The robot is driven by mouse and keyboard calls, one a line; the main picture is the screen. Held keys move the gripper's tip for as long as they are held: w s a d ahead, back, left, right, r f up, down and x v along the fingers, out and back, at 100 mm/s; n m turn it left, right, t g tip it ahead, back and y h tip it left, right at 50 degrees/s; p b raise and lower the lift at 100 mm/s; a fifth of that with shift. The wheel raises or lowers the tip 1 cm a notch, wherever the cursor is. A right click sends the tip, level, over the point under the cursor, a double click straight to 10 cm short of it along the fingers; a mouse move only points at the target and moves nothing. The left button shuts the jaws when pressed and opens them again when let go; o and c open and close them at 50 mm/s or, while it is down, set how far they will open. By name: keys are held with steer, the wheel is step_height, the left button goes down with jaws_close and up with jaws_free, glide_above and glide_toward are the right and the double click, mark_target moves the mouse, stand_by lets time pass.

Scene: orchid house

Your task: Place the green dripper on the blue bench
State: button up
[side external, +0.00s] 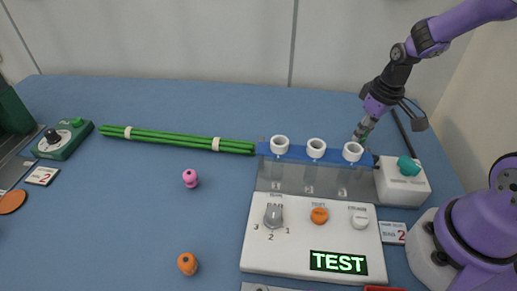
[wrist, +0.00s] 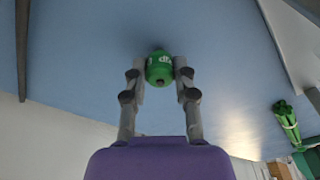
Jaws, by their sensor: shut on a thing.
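The green dripper (wrist: 159,68) is between the two fingertips of my gripper (wrist: 160,72) in the wrist view, gripped from both sides. Blue bench surface (wrist: 222,70) fills the background around it. In the side view my gripper (side external: 362,132) points down at the back right, behind the rack with white rings. The dripper is hard to make out there, and I cannot tell whether it touches the blue bench (side external: 110,215).
A white panel (side external: 290,245) with knobs and a lit TEST display stands in front of my gripper, with white rings (side external: 316,147) on its rack. A white box (side external: 403,185) with a teal knob is close right. Pink (side external: 190,179) and orange (side external: 187,264) drippers stand left. Green rods (side external: 175,138) lie behind.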

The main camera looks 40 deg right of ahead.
steer(key=o, duration=0.8)
step_height(320, 180, up, 11)
steer(key=s, duration=0.2)
steer(key=s+a+r+t, duration=0.1)
steer(key=a, duration=0.2)
steer(key=s+a+r+t, duration=0.1)
steer(key=s+a+r, duration=0.1)
steer(key=a, duration=0.2)
steer(key=s+a+r+t, duration=0.1)
steer(key=s+a, duration=0.1)
steer(key=a, duration=0.1)
steer(key=shift+a+r+t, duration=0.25)
steer(key=shift+a+t, duration=0.05)
steer(key=shift+t, duration=0.1)
